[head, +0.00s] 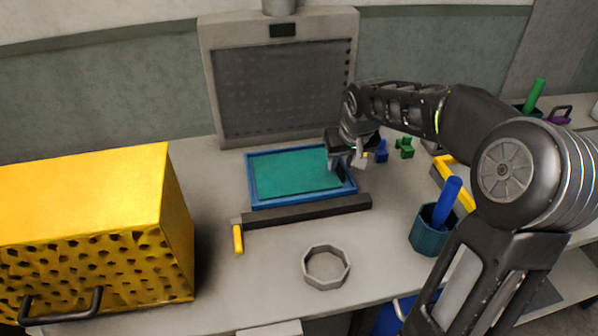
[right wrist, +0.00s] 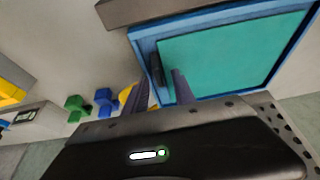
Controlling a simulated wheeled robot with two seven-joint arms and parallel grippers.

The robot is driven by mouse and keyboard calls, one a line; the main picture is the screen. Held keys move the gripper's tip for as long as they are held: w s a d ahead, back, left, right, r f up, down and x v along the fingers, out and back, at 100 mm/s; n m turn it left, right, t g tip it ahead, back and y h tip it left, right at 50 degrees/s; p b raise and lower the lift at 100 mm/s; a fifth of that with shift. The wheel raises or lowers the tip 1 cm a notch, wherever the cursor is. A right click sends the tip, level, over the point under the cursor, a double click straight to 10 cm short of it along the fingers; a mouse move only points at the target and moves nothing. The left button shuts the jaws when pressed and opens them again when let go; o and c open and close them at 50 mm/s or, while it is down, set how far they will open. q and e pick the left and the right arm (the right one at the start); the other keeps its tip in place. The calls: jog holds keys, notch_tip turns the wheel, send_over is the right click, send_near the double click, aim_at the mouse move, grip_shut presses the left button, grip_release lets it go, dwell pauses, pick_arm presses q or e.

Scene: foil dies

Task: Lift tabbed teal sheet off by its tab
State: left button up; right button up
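The teal sheet (head: 290,174) lies flat in a blue-rimmed tray (head: 252,205). It also shows in the right wrist view (right wrist: 235,55), inside the blue rim (right wrist: 143,40). A small dark tab (right wrist: 156,70) stands at the sheet's edge beside the rim. My right gripper (head: 345,170) is over the right end of the tray. In the right wrist view its fingers (right wrist: 158,88) are apart, with the tab between them in the picture; I cannot tell whether either touches it. My left gripper is not in view.
A dark bar (head: 310,211) with a yellow handle lies before the tray; a perforated grey panel (head: 282,90) stands behind. A grey octagonal dish (head: 326,267), teal cup (head: 428,240), yellow box (head: 80,220) and small blue (head: 381,151) and green (head: 405,147) pieces stand around.

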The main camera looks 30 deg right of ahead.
grip_shut()
dwell(1.2)
